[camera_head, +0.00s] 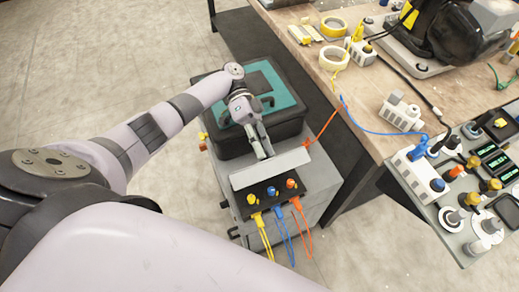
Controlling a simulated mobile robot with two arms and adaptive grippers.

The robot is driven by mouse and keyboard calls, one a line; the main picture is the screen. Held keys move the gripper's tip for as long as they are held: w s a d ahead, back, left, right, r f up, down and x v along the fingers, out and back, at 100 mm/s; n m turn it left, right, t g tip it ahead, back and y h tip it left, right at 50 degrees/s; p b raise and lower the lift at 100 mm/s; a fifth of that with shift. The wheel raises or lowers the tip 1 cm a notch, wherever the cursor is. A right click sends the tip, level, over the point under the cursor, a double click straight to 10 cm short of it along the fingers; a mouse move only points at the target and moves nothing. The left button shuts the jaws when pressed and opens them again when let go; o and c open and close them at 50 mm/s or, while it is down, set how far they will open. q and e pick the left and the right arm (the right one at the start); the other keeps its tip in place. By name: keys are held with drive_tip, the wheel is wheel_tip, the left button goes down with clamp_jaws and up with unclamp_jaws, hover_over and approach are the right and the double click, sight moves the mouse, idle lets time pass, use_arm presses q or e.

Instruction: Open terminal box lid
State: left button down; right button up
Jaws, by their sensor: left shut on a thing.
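The terminal box (262,196) sits on the front of a grey cabinet, with yellow, blue and orange plugs on its dark face. Its long light-grey lid (285,164) lies along the back edge of that face, and the plugs are uncovered in front of it. The lid's exact tilt is hard to tell from above. My left gripper (264,150) reaches in from behind the lid and is shut on its rear edge. The fingertips are small and partly hidden at the contact. My right gripper is not in view.
A black case with a teal top (286,88) sits behind the box, close under my left wrist. Yellow, blue and orange cables (283,240) hang at the front. A wooden workbench (300,62) with tape rolls and a panel of connectors (455,222) stands at the right.

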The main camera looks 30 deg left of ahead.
use_arm(q)
drive_tip(key=c, duration=1.4)
unclamp_jaws()
drive_tip(key=shift+c, duration=0.2)
wheel_tip(320, 180, up, 10)
